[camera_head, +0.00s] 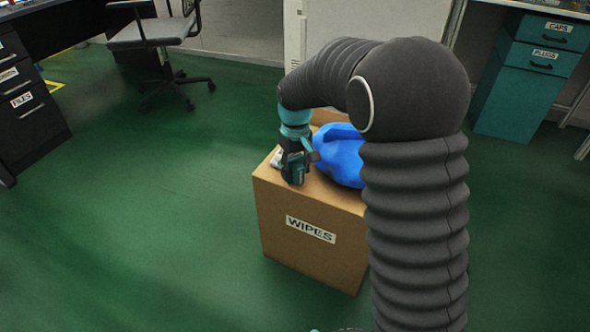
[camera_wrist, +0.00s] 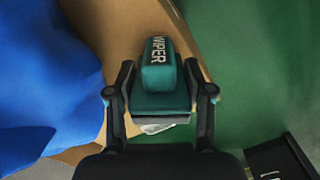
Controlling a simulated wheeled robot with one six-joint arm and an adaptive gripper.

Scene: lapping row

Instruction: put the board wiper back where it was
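The board wiper is a teal block with a raised teal part marked WIPER (camera_wrist: 160,72). In the wrist view it lies between the two fingers of my gripper (camera_wrist: 160,80), one finger close along each side. Whether the fingers press on it is hard to tell. In the head view my gripper (camera_head: 296,160) points down at the left part of the top of a cardboard box labelled WIPES (camera_head: 310,250). The teal wiper (camera_head: 295,175) shows at the gripper's lower end, over the box top near its front edge. Whether it touches the box is unclear.
A crumpled blue thing (camera_head: 340,155) sits on the box right of my gripper, partly hidden by my arm. A small white item (camera_head: 276,158) lies at the gripper's left. An office chair (camera_head: 150,35), dark drawers (camera_head: 25,100) and teal drawers (camera_head: 520,95) stand farther off. Green floor left is clear.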

